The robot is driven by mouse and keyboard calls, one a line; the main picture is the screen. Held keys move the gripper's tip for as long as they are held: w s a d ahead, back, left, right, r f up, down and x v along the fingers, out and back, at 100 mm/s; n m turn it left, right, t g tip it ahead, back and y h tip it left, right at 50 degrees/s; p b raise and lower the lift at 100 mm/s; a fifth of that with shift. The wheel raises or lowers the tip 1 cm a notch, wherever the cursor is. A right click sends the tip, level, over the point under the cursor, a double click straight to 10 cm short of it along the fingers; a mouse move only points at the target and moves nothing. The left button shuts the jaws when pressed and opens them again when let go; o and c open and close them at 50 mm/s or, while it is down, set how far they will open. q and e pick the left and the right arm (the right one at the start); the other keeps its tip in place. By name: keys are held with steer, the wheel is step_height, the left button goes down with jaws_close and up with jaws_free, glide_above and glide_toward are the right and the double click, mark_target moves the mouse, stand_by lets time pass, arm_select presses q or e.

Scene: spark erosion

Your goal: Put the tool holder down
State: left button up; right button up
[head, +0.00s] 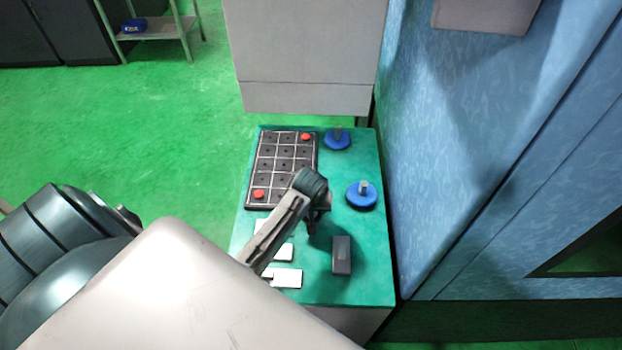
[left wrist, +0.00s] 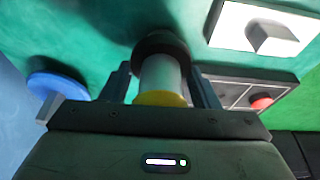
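In the left wrist view my left gripper (left wrist: 160,82) is shut on the tool holder (left wrist: 163,72). The tool holder is a pale cylinder with a yellow band near the gripper and a dark ring at its far end. The dark ring is close to the green tabletop; I cannot tell whether it touches. In the head view my left gripper (head: 318,207) is over the middle of the green table (head: 368,285), and the tool holder is mostly hidden by it. My right gripper is not in view.
Two blue round bases (head: 337,140) (head: 361,196) with metal studs stand along the table's right side. A dark rack (head: 282,169) with red pieces lies at the back left. A dark block (head: 342,257) and several white plates (head: 287,278) are near the front. A blue wall (head: 440,150) is to the right.

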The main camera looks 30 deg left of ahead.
arm_select(q)
steer(key=c, duration=0.8)
steer(key=shift+w, duration=0.1)
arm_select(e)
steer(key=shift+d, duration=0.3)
